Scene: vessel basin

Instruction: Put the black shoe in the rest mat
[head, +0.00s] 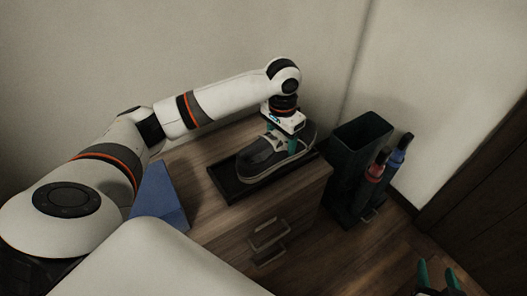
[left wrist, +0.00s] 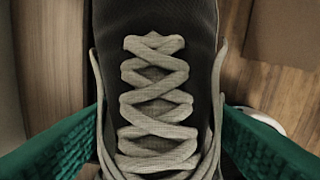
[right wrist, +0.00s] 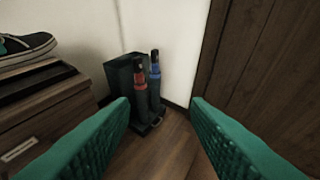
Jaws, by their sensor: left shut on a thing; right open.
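The black shoe (head: 265,156), with grey laces and a pale sole edge, is at the black rest mat (head: 228,188), a shallow tray on the wooden cabinet. My left gripper (head: 290,143) is shut on the shoe from above, around its laced part. In the left wrist view the green fingers press on both sides of the laces of the shoe (left wrist: 155,95). Whether the sole touches the mat is hard to tell. The shoe (right wrist: 25,48) also shows in the right wrist view above the mat (right wrist: 50,80). My right gripper (right wrist: 160,125) is open and empty.
A blue block (head: 158,195) stands on the cabinet (head: 205,215) at the left. A dark umbrella stand (head: 352,150) holding a red-banded and a blue-banded umbrella is right of the cabinet. A dark door (head: 485,190) is at the far right. Wooden floor lies free before it.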

